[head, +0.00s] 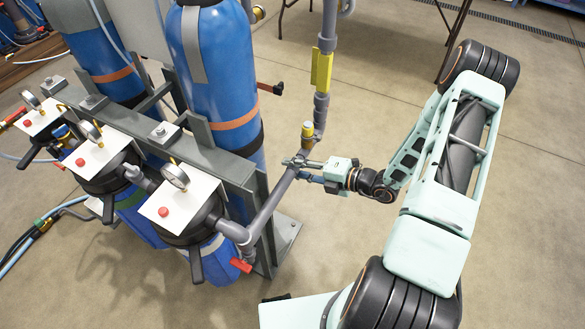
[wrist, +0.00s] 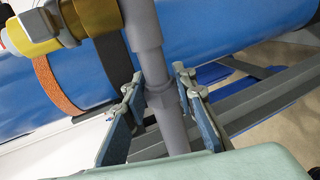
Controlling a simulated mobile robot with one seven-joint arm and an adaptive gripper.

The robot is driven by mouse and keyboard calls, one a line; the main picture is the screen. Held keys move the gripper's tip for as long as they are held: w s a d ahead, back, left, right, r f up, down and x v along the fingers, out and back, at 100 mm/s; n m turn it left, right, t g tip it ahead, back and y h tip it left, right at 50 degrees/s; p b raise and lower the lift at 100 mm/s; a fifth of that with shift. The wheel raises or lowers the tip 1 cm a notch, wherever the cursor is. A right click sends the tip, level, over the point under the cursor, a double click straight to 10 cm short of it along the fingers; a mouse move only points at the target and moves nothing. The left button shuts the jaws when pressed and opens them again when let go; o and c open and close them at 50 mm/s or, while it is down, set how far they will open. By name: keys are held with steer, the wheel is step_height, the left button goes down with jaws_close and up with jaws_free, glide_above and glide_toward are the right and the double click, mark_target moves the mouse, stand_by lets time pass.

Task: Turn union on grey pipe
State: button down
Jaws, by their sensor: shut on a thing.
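The grey pipe (head: 270,207) runs from the nearest filter head up to a junction in the head view. In the wrist view the pipe (wrist: 172,130) passes between my fingers, with a thicker grey union collar (wrist: 163,97) at the fingertips. My gripper (head: 295,165) reaches the pipe from the right, just below the junction. In the wrist view my gripper (wrist: 160,92) has one finger on each side of the collar and is shut on it. The fingers hide part of the union in the head view.
A brass and yellow fitting (head: 307,130) stands on the junction close to my fingers. Blue tanks (head: 213,65) and a grey metal frame (head: 215,160) stand to the left. White gauge plates (head: 182,207) top the filters. The floor right of the pipe is open.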

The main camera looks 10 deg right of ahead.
steer(key=shift+r+g+h+p, duration=0.15)
steer(key=shift+g+h+p, duration=0.55)
steer(key=shift+p, duration=1.1)
steer(key=shift+h, duration=0.3)
steer(key=shift+p, duration=0.6)
steer(key=c, duration=1.5)
jaws_free()
steer(key=shift+d, duration=0.1)
steer(key=shift+s+d+r+p, duration=0.3)
steer(key=shift+d+p, duration=0.05)
steer(key=shift+p, duration=0.15)
steer(key=p+v, duration=0.3)
steer(key=v, duration=0.3)
steer(key=shift+d+r, duration=0.2)
